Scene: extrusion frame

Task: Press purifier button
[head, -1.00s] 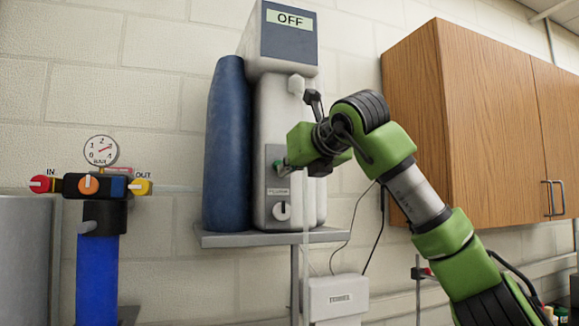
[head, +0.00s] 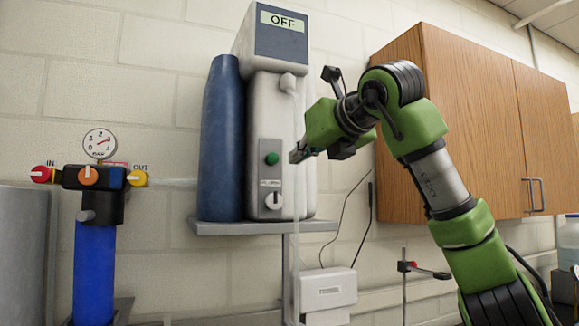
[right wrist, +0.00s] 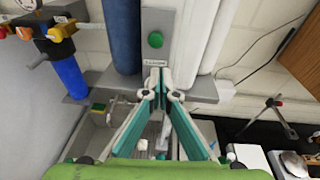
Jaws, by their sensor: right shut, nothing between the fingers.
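The white purifier (head: 262,120) stands on a wall shelf, and its top display (head: 283,20) reads OFF. Its green round button (head: 271,158) sits on a grey front panel above a white knob (head: 274,201). The button also shows in the right wrist view (right wrist: 155,39), beyond the fingertips. My right gripper (head: 296,156) is shut and empty, just right of the button in the head view and apart from it in the picture. In the right wrist view its fingertips (right wrist: 158,76) meet below the button. My left gripper is not in view.
A blue cylinder (head: 220,140) stands left of the purifier on the shelf (head: 250,227). A blue filter with valves and a gauge (head: 95,260) is at the left. A wooden cabinet (head: 465,120) hangs at the right. A white box (head: 328,290) is below.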

